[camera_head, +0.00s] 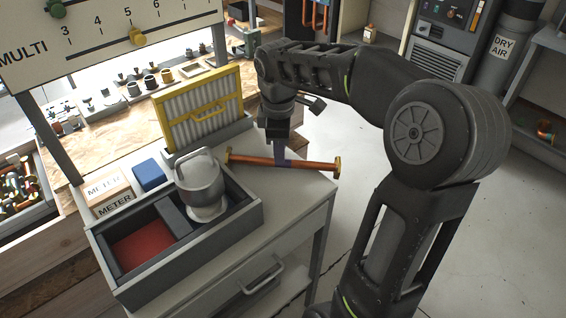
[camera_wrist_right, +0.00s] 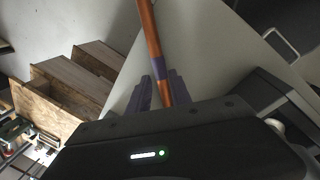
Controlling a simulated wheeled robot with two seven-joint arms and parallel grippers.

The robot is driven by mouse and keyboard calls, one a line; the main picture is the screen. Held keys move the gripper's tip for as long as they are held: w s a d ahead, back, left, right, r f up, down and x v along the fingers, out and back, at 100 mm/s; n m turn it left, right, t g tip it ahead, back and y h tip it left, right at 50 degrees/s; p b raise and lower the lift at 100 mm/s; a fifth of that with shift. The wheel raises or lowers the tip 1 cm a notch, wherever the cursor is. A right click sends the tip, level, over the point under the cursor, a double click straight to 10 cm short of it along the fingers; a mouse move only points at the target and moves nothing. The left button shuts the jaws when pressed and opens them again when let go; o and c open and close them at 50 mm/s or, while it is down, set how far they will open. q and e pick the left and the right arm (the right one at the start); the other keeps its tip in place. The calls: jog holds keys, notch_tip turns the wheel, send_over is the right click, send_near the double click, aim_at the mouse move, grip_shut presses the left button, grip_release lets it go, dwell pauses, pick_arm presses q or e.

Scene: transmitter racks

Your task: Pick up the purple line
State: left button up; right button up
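The purple line is a copper pipe (camera_head: 312,165) with brass end fittings and a purple middle band. It lies across the far right corner of the grey cart top. My right gripper (camera_head: 281,152) reaches down from above at the band. In the right wrist view the pipe (camera_wrist_right: 149,25) runs in between the two fingers of the gripper (camera_wrist_right: 160,88), with the purple band just ahead of them. The fingers stand apart, with a gap beside the pipe on the left. Whether the right finger touches the pipe is unclear. My left gripper is not in view.
The cart top (camera_head: 309,189) is bare in front of the pipe. A grey divided tray (camera_head: 255,218) holding a pale metal pot (camera_head: 203,185) stands to its left. A yellow-framed filter (camera_head: 206,107) stands upright behind the tray. Open floor (camera_head: 345,215) lies right of the cart.

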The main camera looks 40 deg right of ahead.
jog(key=f, duration=0.4)
jog(key=shift+w+d+f, duration=0.15)
jog(key=shift+w, duration=0.15)
grip_shut()
dwell(0.3)
dwell(1.2)
